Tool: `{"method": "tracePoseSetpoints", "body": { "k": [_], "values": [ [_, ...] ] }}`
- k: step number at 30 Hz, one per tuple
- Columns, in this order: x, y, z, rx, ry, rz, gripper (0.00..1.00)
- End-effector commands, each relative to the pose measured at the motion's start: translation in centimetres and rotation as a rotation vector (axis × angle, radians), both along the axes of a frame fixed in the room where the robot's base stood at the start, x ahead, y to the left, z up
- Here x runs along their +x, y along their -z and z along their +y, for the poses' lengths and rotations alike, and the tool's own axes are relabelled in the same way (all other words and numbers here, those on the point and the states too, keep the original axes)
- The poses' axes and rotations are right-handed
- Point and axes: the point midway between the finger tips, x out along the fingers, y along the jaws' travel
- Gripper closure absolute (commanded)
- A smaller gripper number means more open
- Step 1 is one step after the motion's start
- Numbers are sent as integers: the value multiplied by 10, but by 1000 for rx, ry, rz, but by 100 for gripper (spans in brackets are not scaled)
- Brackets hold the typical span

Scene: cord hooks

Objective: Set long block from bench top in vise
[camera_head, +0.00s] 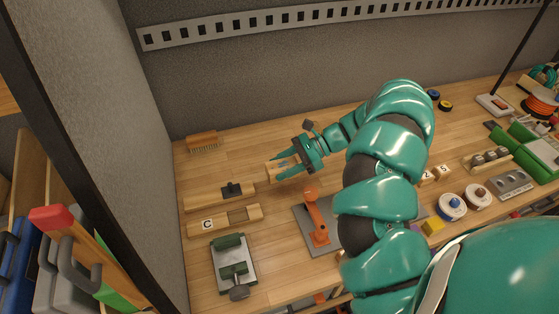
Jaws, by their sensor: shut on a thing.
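My gripper (276,167) is shut on a pale wooden block (283,166), which I take to be the long block. The fingers hide part of it. The gripper is over the middle back of the bench top (227,165); I cannot tell whether the block is clear of the surface. The small green and grey vise (234,264) stands at the front left of the bench, to the left of and nearer than the gripper. A gap shows between its green jaws, and nothing is visible in it.
Wooden pieces (205,200), one with a dark clamp-like part and one marked C (209,225), lie between gripper and vise. An orange tool (317,220) stands on a grey plate right of the vise. A brush (202,142) lies at the back left. My arm hides the bench's middle right.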

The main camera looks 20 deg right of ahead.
Motion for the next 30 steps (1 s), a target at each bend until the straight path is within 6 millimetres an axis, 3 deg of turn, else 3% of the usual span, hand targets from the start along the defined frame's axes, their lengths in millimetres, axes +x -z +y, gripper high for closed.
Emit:
{"method": "tracePoseSetpoints", "body": {
  "k": [17,26,30],
  "values": [
    [0,0,0,1,0,0,79],
    [-1,35,-1,-1,0,3,79],
    [-1,39,-1,-2,-2,4,79]
  ]
}}
